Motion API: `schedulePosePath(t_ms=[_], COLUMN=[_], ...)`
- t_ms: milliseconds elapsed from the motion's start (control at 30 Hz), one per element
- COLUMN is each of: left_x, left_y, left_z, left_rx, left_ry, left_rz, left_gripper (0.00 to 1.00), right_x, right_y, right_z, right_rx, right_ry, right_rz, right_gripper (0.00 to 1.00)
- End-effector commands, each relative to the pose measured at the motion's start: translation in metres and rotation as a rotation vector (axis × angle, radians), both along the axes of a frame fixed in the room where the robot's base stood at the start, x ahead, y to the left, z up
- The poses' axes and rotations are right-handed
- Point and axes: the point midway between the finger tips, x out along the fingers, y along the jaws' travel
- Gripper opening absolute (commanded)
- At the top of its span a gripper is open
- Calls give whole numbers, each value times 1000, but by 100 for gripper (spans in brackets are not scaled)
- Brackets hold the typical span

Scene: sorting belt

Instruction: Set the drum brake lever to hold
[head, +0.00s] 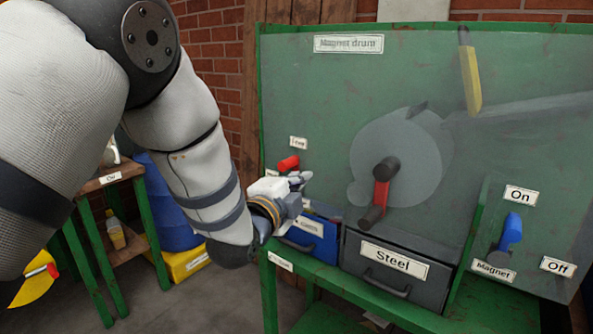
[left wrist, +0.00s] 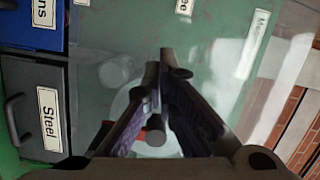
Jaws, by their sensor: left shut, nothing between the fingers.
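The drum brake lever, a short red handle (head: 289,163), shows in the head view at the left of the green drum panel (head: 330,85). It sits below a small label (head: 298,142) that seems to read Free. My left gripper (head: 305,178) is just below and right of the lever, with its fingers pointing right. Whether they touch the lever cannot be told. In the left wrist view its fingers (left wrist: 163,62) come together with nothing between them. I cannot make out the brake lever there. My right gripper is out of view.
A crank with a red arm (head: 381,192) juts from the drum, right of my gripper. Below are a blue drawer (head: 318,240) and the grey Steel drawer (head: 390,278). A blue magnet lever (head: 511,232) stands at right. A small green table (head: 150,200) is at left.

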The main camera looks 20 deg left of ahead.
Motion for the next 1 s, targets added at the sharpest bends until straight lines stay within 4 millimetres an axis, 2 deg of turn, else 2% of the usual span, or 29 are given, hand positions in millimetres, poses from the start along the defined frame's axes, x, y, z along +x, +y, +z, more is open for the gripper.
schedulePosePath(t_ms=[33, 333, 433, 600, 1000], left_x=[12, 76, 79, 85, 86], left_y=[-1, -8, 12, 27, 29], left_z=[-10, -15, -13, -14, -14], left_rx=[-3, -2, -4, -2, -1], left_ry=[11, 13, 8, 6, 5], left_rz=[0, 1, 5, 2, 0], left_gripper=[0, 0, 0, 0, 0], right_x=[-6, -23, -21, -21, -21], right_y=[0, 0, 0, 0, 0], right_z=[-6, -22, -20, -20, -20], right_rx=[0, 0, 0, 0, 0], right_ry=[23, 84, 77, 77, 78], right_rz=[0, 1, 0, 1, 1], right_gripper=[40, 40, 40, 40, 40])
